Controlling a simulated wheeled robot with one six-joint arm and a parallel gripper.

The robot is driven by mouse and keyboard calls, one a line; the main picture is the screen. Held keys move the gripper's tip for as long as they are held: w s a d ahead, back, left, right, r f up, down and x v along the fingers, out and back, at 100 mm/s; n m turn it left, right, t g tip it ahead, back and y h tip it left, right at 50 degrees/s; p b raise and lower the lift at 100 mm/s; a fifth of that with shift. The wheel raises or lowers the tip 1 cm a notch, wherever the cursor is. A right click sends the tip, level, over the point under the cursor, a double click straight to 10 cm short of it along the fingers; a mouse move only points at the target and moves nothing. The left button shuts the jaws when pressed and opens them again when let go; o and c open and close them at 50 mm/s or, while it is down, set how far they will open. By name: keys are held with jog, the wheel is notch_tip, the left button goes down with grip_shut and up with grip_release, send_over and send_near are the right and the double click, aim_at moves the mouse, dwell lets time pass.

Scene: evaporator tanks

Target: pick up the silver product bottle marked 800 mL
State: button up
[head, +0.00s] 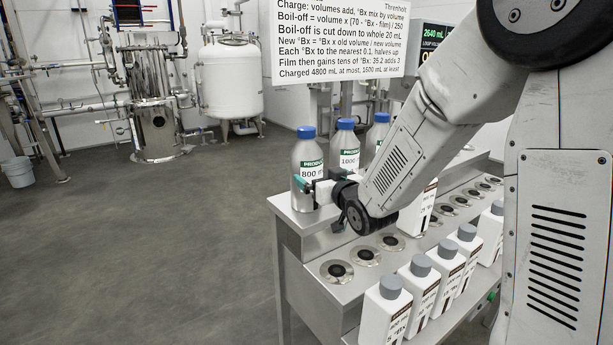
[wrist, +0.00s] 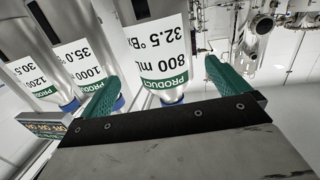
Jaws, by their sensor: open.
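The silver product bottle marked 800 mL (head: 307,155) stands upright at the left end of the steel bench's upper shelf, with a blue cap and a green-and-white label. In the wrist view, which shows the bottles upside down, the same bottle (wrist: 158,45) reads 800 mL, 32.5 °Bx. My gripper (head: 312,186) is at the lower part of this bottle in the head view. In the wrist view my gripper (wrist: 162,76) is open, with one green finger on each side of the bottle. I cannot tell whether either finger touches it.
A silver 1000 mL bottle (head: 344,150) stands close to the right, with another silver bottle (head: 378,132) beyond. White grey-capped bottles (head: 385,310) line the lower front shelf. The bench (head: 318,292) has round sockets (head: 337,271). A sign (head: 340,40) hangs behind. Open floor lies left.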

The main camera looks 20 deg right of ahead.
aim_at(306, 163)
jog(key=shift+w+a+t, duration=0.2)
jog(key=shift+w+t, duration=0.1)
jog(key=shift+w, duration=0.25)
jog(key=w, duration=0.2)
jog(key=w+a, duration=0.1)
jog(key=w, duration=0.4)
jog(key=shift+a+r, duration=0.15)
jog(key=shift+r, duration=0.1)
jog(key=shift+c, duration=0.3)
jog(key=c, duration=0.9)
